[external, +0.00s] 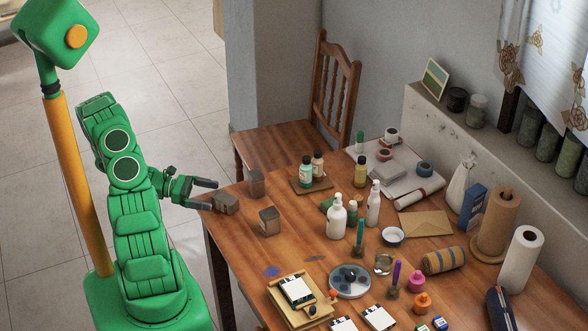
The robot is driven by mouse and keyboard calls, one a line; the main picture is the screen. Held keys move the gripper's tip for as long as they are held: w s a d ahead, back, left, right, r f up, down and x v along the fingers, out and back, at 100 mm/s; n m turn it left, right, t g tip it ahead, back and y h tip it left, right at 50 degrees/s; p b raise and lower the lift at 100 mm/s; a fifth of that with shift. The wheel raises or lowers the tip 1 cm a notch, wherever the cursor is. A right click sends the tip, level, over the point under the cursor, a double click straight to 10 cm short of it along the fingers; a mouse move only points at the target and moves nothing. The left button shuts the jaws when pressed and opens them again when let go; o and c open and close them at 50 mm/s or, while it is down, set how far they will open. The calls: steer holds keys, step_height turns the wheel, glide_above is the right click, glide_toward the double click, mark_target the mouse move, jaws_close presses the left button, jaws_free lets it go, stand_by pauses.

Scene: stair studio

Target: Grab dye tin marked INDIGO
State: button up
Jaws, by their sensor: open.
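Three small grey-brown tins stand near the left end of the wooden table in the external view: one at the table edge (226,204), one behind it (257,183), and one to the right (269,221). Their markings are too small to read, so I cannot tell which is INDIGO. My gripper (214,195) is open at the table's left edge, its fingers pointing right. The edge tin is just in front of the fingers, close to the lower fingertip. I cannot tell whether they touch. Nothing is visibly held.
The wooden table (310,246) is bare between the tins and the white bottles (337,217). A small tray with bottles (312,184) lies behind. A wooden chair (333,95) stands at the far side. Notepads (297,291), a palette (350,281) and paper rolls (497,222) crowd the front and right.

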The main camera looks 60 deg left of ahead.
mark_target(213, 195)
steer(key=shift+x, duration=1.85)
steer(key=shift+r, duration=0.15)
steer(key=c, duration=1.4)
